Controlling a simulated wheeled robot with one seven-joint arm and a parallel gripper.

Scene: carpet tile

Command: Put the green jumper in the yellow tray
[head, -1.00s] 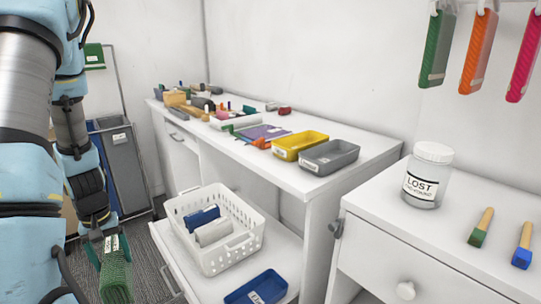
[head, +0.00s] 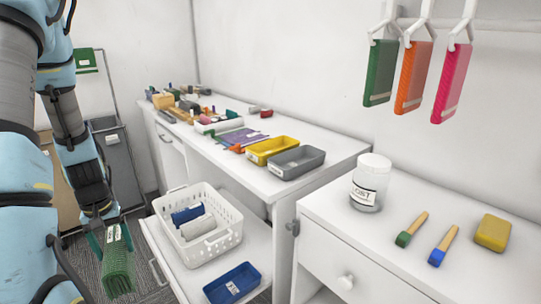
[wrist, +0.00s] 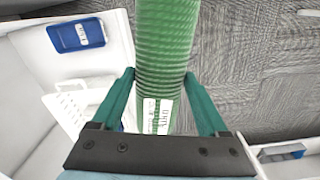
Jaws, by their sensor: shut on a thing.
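The green jumper (head: 119,268) is a ribbed, folded bundle with a white label, hanging from my gripper (head: 112,232) at the lower left of the head view. In the wrist view the jumper (wrist: 163,60) stretches away between the two green fingers of my gripper (wrist: 160,95), which is shut on its labelled end. It hangs over the carpet, beside the low white surface. The yellow tray (head: 262,158) sits on the white desk, left of a grey tray (head: 322,160) and close against it. The inside of the yellow tray looks empty.
A white basket (head: 237,222) with blue and white items and a blue tray (head: 250,268) stand on the low white surface. Small clutter covers the desk's far end. A lidded jar (head: 366,190) stands on the right cabinet. Green, orange and pink items hang from a rail above.

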